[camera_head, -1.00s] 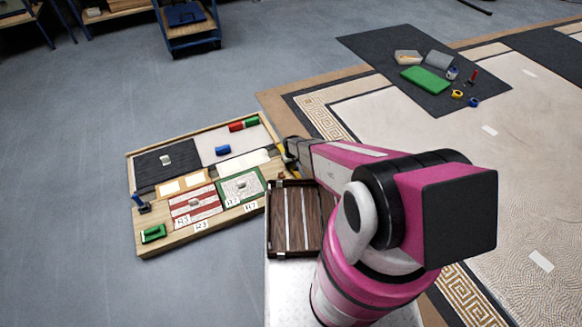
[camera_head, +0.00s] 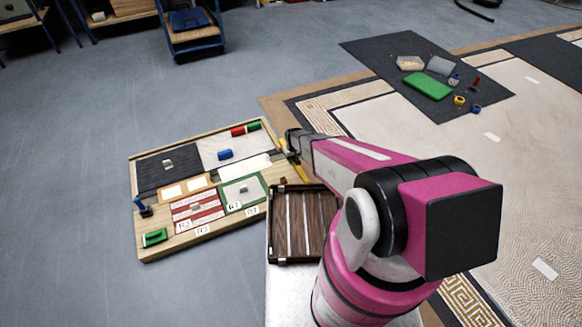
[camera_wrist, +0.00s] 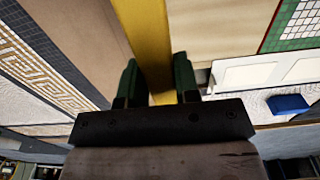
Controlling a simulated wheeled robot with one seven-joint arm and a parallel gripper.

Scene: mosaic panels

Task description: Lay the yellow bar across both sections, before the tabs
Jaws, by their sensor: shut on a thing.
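My gripper (camera_wrist: 156,78) is shut on the yellow bar (camera_wrist: 147,35), which runs away from between the dark green fingers in the wrist view. In the head view my gripper (camera_head: 290,146) is at the right edge of the wooden board, and the bar (camera_head: 303,173) shows beside that edge. The green border (camera_wrist: 275,44) also shows in the wrist view. I cannot tell which parts are the tabs.
The wooden board (camera_head: 230,229) also holds a dark panel (camera_head: 150,177), a blue piece (camera_head: 225,154), red and green pieces, and clamps at left. A brown slatted tray (camera_head: 282,250) stands close beside the board. Grey floor is clear at left.

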